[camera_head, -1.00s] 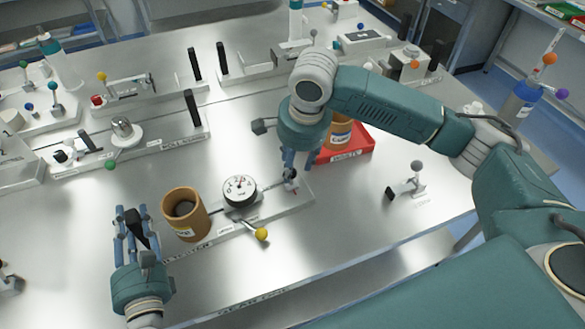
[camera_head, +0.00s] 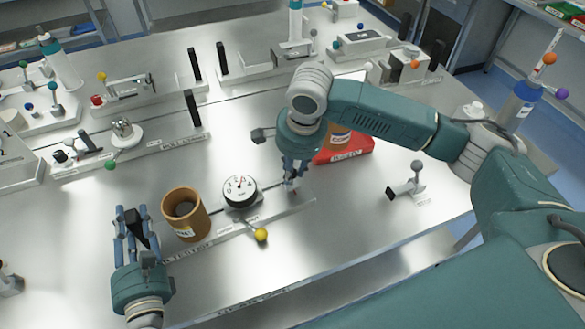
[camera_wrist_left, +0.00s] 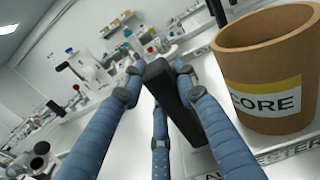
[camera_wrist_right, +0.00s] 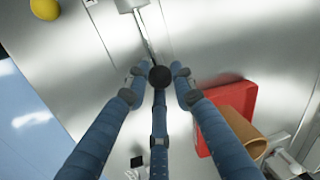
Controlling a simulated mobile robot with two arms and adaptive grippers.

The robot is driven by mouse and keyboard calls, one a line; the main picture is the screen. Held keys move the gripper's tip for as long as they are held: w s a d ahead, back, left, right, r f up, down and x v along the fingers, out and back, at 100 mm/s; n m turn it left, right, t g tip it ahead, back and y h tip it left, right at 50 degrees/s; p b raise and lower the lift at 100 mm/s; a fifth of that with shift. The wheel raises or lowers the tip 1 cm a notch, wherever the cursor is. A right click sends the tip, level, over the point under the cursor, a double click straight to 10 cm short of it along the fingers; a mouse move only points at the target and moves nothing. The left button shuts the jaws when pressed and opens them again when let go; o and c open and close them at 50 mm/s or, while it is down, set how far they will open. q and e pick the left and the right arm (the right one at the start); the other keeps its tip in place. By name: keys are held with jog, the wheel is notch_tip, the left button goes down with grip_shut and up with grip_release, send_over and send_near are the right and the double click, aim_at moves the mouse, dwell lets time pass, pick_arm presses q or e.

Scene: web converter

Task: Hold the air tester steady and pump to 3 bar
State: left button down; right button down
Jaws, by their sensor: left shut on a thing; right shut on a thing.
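The air tester's flat base (camera_head: 222,233) lies on the steel table and carries a round white gauge (camera_head: 240,190). The gauge has a small red pointer; its reading is too small to tell. A yellow ball on a lever (camera_head: 261,234) is in front of it. A brown cardboard core (camera_head: 183,212) stands upright left of the gauge, also in the left wrist view (camera_wrist_left: 268,95). My left gripper (camera_head: 131,213) is shut on a black upright handle (camera_wrist_left: 172,92) beside the core. My right gripper (camera_head: 291,178) is shut on the black knob (camera_wrist_right: 160,76) at the pump rod's end.
A red tray (camera_head: 349,153) holding another brown core (camera_head: 340,133) stands just behind my right gripper. A small stand with a grey ball (camera_head: 416,166) is to the right. Other fixtures line the back and left. The table's front edge is clear.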

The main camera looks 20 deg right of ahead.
jog(key=shift+s+a, duration=0.2)
jog(key=shift+a, duration=0.65)
jog(key=c, duration=1.5)
grip_release()
jog(key=shift+o, duration=0.2)
jog(key=shift+d+r, duration=0.1)
jog(key=shift+r, duration=0.3)
notch_tip(320, 180, up, 11)
jog(key=s, duration=0.2)
jog(key=shift+s+d, duration=0.2)
jog(key=shift+d, duration=0.15)
